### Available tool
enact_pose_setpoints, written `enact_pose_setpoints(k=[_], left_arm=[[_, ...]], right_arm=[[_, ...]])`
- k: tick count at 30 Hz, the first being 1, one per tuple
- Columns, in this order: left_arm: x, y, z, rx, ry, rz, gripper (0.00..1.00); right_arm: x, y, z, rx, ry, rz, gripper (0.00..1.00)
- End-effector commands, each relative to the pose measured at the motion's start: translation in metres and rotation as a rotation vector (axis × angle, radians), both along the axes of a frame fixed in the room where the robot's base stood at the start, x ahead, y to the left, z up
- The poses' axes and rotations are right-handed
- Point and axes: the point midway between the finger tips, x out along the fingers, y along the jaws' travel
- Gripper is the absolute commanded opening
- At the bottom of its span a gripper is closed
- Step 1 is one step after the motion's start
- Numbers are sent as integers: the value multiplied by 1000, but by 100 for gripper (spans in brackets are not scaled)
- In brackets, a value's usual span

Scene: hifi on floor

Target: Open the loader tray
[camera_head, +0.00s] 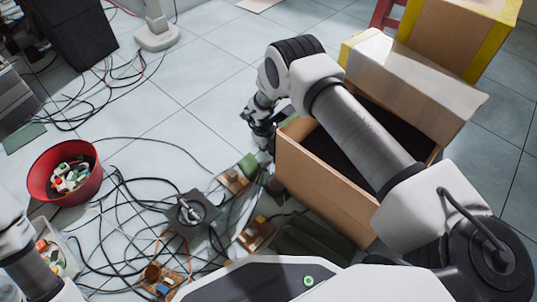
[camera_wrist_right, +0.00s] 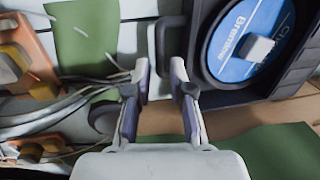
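In the right wrist view, a dark device (camera_wrist_right: 296,82) fills the upper right. It bears a blue disc (camera_wrist_right: 222,65) with pale lettering and a pale block at its middle. A dark upright bar (camera_wrist_right: 171,45), perhaps the loader tray's handle, stands at the device's left, just beyond my fingertips. I cannot tell if they touch it. My right gripper (camera_wrist_right: 160,72) is open, its two fingers apart with nothing clearly held. In the head view it (camera_head: 262,136) hangs by the left side of the cardboard box. My left gripper is out of view; only part of that arm shows.
An open cardboard box (camera_head: 325,185) stands under my right arm. Cables, green boards (camera_head: 248,165) and a dark grey unit (camera_head: 172,218) clutter the floor to its left. A red bucket (camera_head: 38,172) of small parts stands at left. Tiles at upper middle (camera_head: 205,90) are clear.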

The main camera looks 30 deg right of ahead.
Motion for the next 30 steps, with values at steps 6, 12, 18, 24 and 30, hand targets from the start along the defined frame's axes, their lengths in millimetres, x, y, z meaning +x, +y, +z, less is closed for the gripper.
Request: enact_pose_setpoints(k=[6,12,18,24,30], left_arm=[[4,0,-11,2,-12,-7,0],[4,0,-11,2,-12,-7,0],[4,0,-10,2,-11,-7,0],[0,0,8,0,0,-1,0],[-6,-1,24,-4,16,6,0]], right_arm=[[2,-3,-15,-1,-1,0,22],[1,-3,-15,0,0,0,0],[1,-3,-15,0,0,0,0],[-8,23,-10,1,4,3,0],[-20,55,-12,1,3,2,0]])
